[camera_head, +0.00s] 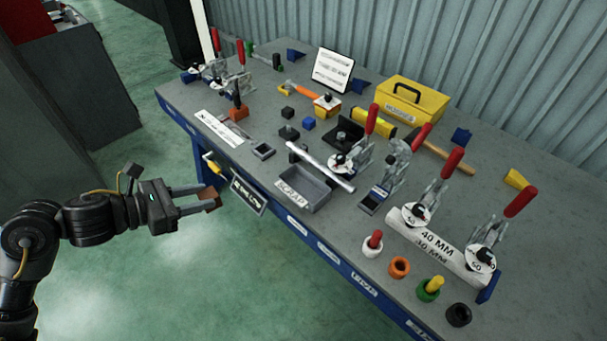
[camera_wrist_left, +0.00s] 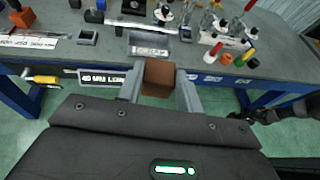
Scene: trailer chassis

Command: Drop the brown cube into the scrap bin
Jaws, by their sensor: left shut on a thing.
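The brown cube (camera_head: 211,194) is held between the fingertips of my left gripper (camera_head: 205,200), out in front of the bench's front edge. In the left wrist view the brown cube (camera_wrist_left: 158,78) sits between the two grey fingers of my left gripper (camera_wrist_left: 159,88). The grey scrap bin (camera_head: 318,184), an open tray labelled SCRAP, stands at the bench's front edge, right of the cube. In the left wrist view the scrap bin (camera_wrist_left: 150,51) lies just beyond the cube. A dark arm end, apparently my right gripper (camera_wrist_left: 242,115), shows small at the right; its jaws are unclear.
A silver bar (camera_head: 322,167) lies across the bin's back side. Toggle clamps with red handles (camera_head: 372,119) stand behind and to the right. A small dark tray (camera_head: 263,151) lies left of the bin. A sign (camera_head: 248,194) and yellow-handled tool (camera_head: 212,163) are at the bench front.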

